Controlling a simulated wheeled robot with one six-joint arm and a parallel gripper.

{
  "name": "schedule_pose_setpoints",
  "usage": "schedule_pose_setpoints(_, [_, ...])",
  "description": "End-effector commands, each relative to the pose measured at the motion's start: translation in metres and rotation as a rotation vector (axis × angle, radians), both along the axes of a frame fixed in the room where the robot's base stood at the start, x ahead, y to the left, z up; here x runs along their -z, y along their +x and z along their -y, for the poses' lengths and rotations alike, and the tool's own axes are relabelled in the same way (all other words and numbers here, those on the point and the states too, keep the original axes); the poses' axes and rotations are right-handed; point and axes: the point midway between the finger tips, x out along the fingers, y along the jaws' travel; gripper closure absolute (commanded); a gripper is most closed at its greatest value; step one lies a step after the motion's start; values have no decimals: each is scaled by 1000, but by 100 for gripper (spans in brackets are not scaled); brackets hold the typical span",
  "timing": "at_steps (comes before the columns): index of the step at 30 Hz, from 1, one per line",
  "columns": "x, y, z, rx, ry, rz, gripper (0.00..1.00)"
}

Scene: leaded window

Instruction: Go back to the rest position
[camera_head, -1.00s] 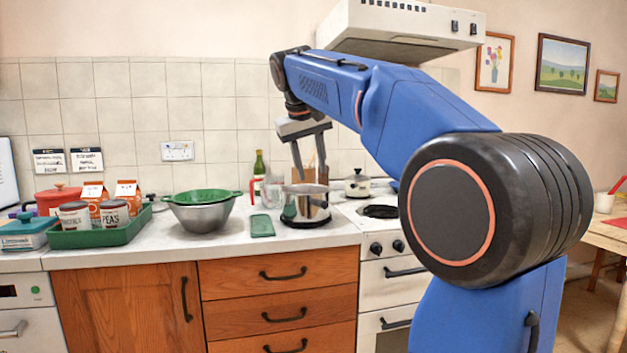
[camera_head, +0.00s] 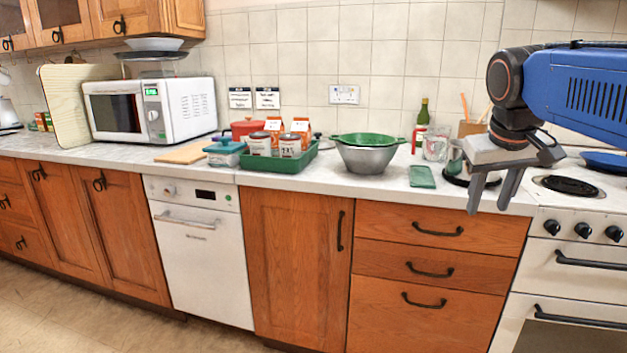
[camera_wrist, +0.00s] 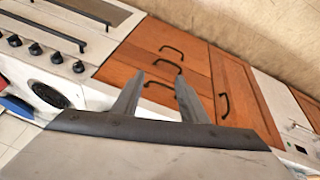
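My gripper (camera_head: 489,190) is at the right in the head view, in front of the counter edge, with its fingers pointing down. The two fingers are apart and nothing is between them. In the wrist view my gripper (camera_wrist: 156,97) also shows empty, with the drawer fronts (camera_wrist: 165,50) behind the fingers.
The counter (camera_head: 330,188) holds a green tray (camera_head: 285,164), a grey bowl with a green colander (camera_head: 367,155), a green cloth (camera_head: 422,177) and a microwave (camera_head: 190,105). The stove (camera_head: 590,205) is right of my gripper. The floor (camera_head: 90,310) in front is clear.

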Motion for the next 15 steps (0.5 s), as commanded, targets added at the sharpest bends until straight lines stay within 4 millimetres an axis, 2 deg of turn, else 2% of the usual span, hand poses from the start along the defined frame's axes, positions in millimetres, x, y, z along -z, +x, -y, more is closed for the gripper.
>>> schedule_pose_setpoints(1, [17,-17,-5,-10,11,2,61])
schedule_pose_setpoints(3, [41,-36,-13,-23,28,7,61])
schedule_pose_setpoints(15, [185,-143,-47,-75,124,31,61])
